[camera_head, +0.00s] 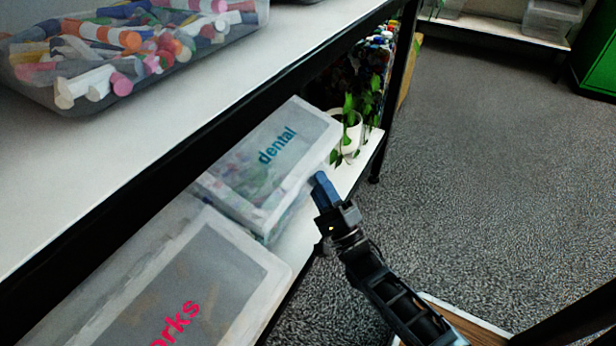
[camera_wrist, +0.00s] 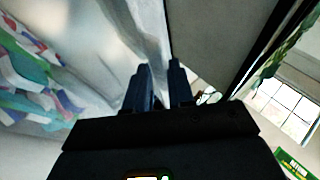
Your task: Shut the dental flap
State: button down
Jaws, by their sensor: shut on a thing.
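The dental flap (camera_head: 290,130) is a frosted, see-through panel with a blue-green "dental" label. It is on a clear box (camera_head: 262,225) on the lower shelf, and colourful contents show through. I cannot tell how far the flap stands open. My gripper (camera_head: 321,180) is at the flap's right, aisle-side edge. In the wrist view, the flap's pale sheet (camera_wrist: 145,35) runs down to between my two dark fingers (camera_wrist: 160,85), which are closed on its edge. The exact contact is partly hidden by the fingers.
A second clear box (camera_head: 215,265) with red lettering ending in "rks" stands nearer on the same shelf. A potted plant (camera_head: 350,135) stands just beyond the dental box. The upper shelf (camera_head: 150,150) holds a bin of colourful pieces (camera_head: 140,50). The carpet (camera_head: 480,170) is open at right.

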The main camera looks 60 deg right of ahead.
jog(key=shift+w+f, duration=0.1)
jog(key=shift+w, duration=0.05)
jog(key=c, duration=0.9)
grip_release()
jog(key=shift+c, duration=0.2)
jog(key=v, duration=0.8)
jog(key=shift+p, duration=0.35)
